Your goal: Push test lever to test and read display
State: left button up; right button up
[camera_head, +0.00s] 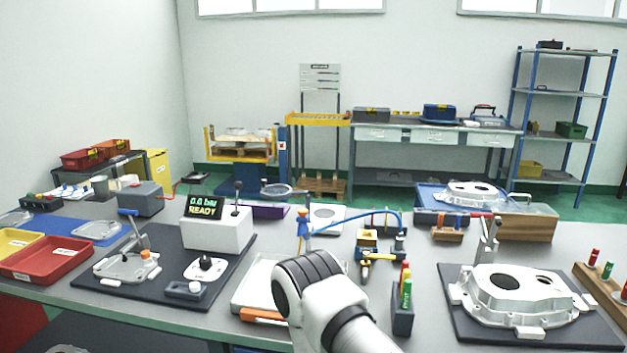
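The test unit is a white box (219,239) on a black mat at the left of the table. Its display (203,206) reads "0.0 bar" and "READY" in green. A thin lever (237,196) with a dark knob stands roughly upright on top of the box, right of the display. In front of the box, a flat casting (127,267) with an orange plug lies beside a blue-handled clamp (132,228). A white plate with a black knob (206,265) is to its right. One of my arms rises at bottom centre. Neither gripper is visible.
Red (45,262) and yellow trays stand at the left edge. A blue hose (355,220) arches behind my arm. A marker holder (403,312) stands to its right. A large casting (512,298) lies on a dark mat at the right.

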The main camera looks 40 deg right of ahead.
aim_at(238, 185)
jog(key=z, duration=0.7)
